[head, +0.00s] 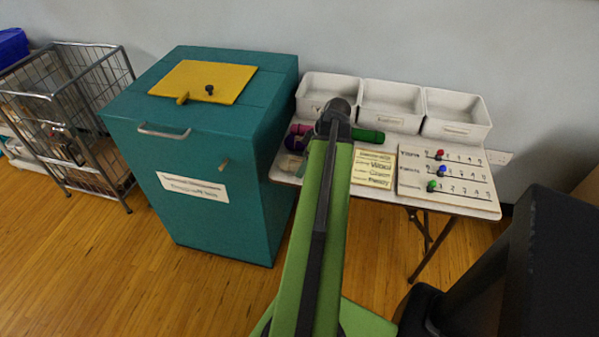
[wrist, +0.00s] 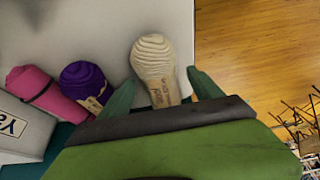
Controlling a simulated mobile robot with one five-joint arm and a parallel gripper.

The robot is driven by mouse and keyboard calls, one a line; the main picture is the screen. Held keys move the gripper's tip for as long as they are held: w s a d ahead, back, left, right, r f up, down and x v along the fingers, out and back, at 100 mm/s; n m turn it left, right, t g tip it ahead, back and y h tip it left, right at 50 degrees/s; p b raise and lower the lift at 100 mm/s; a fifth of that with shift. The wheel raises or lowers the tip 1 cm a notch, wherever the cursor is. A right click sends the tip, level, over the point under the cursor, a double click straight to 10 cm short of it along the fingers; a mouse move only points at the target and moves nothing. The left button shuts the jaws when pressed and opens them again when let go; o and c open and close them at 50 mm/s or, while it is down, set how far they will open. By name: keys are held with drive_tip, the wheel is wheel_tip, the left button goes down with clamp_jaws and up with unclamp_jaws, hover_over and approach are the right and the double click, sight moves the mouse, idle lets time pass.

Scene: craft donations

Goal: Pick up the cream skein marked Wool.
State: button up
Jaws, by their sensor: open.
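The cream skein (wrist: 154,62) lies on the white table (wrist: 120,25) in the wrist view, near the table's edge. A tan band with small dark lettering shows on its lower part, too small to read for certain. My gripper (wrist: 160,92) is open, with one green finger on each side of the skein's lower end. I cannot tell whether either finger touches it. In the head view my own arm covers much of that part of the table, and I cannot make out the cream skein there.
A purple skein (wrist: 84,82) and a pink skein (wrist: 47,93) lie left of the cream one. White bins (head: 390,105) line the table's back. A lettered card (head: 373,167) and a peg board (head: 447,176) lie right of my arm. A teal cabinet (head: 215,135) stands left.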

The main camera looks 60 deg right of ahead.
sight(300, 160)
drive_tip(key=shift+x, duration=0.85)
drive_tip(key=shift+r, duration=0.2)
drive_tip(key=c, duration=1.5)
drive_tip(key=shift+o, duration=0.2)
wheel_tip(300, 160, up, 5)
drive_tip(key=p, duration=0.4)
drive_tip(key=shift+f+p, duration=0.2)
drive_tip(key=shift+p, duration=0.1)
drive_tip(key=s+d+r+p, duration=0.6)
drive_tip(key=s+d, duration=0.1)
drive_tip(key=s, duration=0.2)
drive_tip(key=shift+s+r, duration=0.2)
drive_tip(key=shift+s, duration=0.05)
